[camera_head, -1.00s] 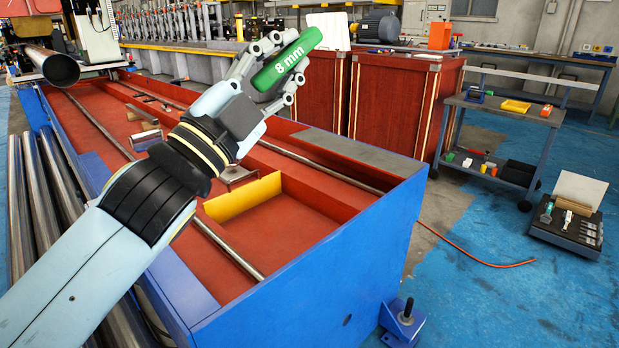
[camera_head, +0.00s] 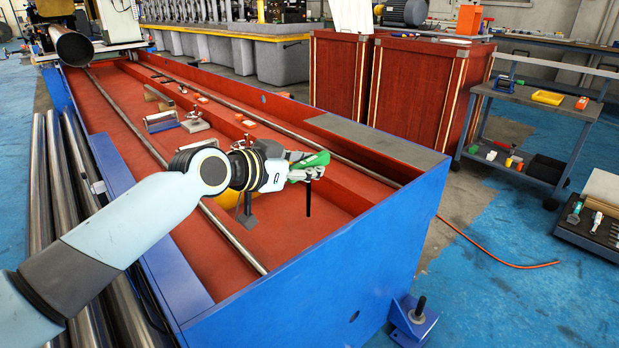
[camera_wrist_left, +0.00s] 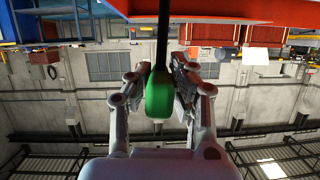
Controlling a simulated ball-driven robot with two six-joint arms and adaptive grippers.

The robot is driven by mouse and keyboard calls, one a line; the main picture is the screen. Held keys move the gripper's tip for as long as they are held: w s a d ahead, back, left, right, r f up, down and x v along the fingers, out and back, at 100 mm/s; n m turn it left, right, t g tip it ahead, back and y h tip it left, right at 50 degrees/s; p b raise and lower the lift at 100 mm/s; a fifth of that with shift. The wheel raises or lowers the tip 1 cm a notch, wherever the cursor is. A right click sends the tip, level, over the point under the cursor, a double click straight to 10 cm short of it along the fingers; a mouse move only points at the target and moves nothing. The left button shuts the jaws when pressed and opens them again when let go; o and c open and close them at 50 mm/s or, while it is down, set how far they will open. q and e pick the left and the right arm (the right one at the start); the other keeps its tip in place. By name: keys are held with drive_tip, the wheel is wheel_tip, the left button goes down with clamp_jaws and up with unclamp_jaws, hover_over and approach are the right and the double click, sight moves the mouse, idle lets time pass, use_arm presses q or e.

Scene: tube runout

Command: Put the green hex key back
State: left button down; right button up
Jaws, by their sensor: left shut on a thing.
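My left gripper (camera_head: 304,166) is shut on the green hex key (camera_head: 320,158) and holds it over the red bed of the blue-walled machine. Its green handle is between the fingers, and its black shaft points down in the head view. The left wrist view shows the green handle (camera_wrist_left: 159,96) between both fingers, with the black shaft running to the top edge. A black tool tray (camera_head: 572,236) lies on the blue floor at the far right, partly cut off by the frame. It holds a green-handled tool (camera_head: 575,212) and other tools. My right gripper is not in view.
The blue end wall (camera_head: 335,265) of the machine stands between my arm and the floor at right. A grey cart (camera_head: 541,108) with bins and red-brown crates (camera_head: 418,95) stand beyond. An orange hose (camera_head: 490,260) lies on otherwise open floor.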

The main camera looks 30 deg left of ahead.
sight(309, 200)
use_arm(q)
drive_tip(key=shift+s+d+f+g+h, duration=0.1)
drive_tip(key=shift+d+f+g+h, duration=0.15)
drive_tip(key=shift+f, duration=0.15)
drive_tip(key=shift+s+d+f+g+h, duration=0.15)
drive_tip(key=shift+f+h, duration=0.1)
drive_tip(key=shift+f, duration=0.15)
drive_tip(key=shift+w, duration=0.1)
drive_tip(key=shift+a, duration=0.1)
drive_tip(key=shift+f+b, duration=0.6)
wheel_tip(309, 200, down, 4)
drive_tip(key=b, duration=0.3)
drive_tip(key=shift+r, duration=0.2)
drive_tip(key=shift+f+b, duration=0.3)
drive_tip(key=shift+f, duration=0.05)
